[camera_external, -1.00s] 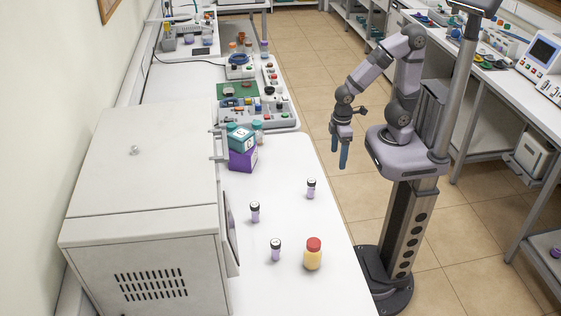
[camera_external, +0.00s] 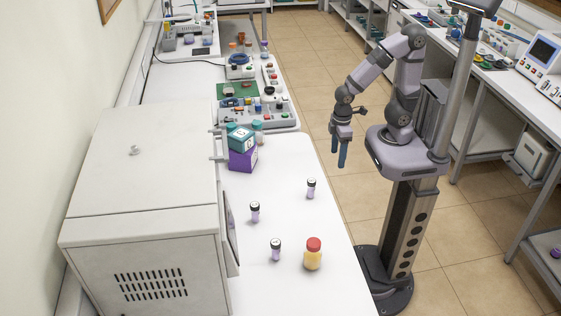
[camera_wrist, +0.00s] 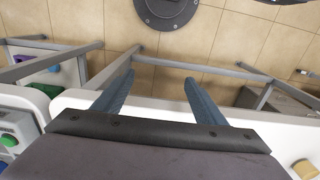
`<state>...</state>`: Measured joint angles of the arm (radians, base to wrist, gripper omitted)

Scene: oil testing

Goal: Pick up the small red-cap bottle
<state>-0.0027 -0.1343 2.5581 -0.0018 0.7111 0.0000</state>
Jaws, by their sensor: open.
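The small red-cap bottle (camera_external: 313,256) has a yellow body and stands upright on the white table near its front right edge. In the wrist view a yellowish rounded shape at the lower right corner (camera_wrist: 305,168) may be this bottle, partly cut off. My gripper (camera_external: 342,158) hangs with its blue fingers pointing down, beyond the table's right edge and well behind the bottle, apart from it. In the wrist view my gripper's (camera_wrist: 158,96) two fingers are spread with nothing between them.
A large grey-white machine (camera_external: 140,190) fills the left. Teal and purple boxes (camera_external: 243,158) stand behind. The table (camera_external: 290,160) is clear between them.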

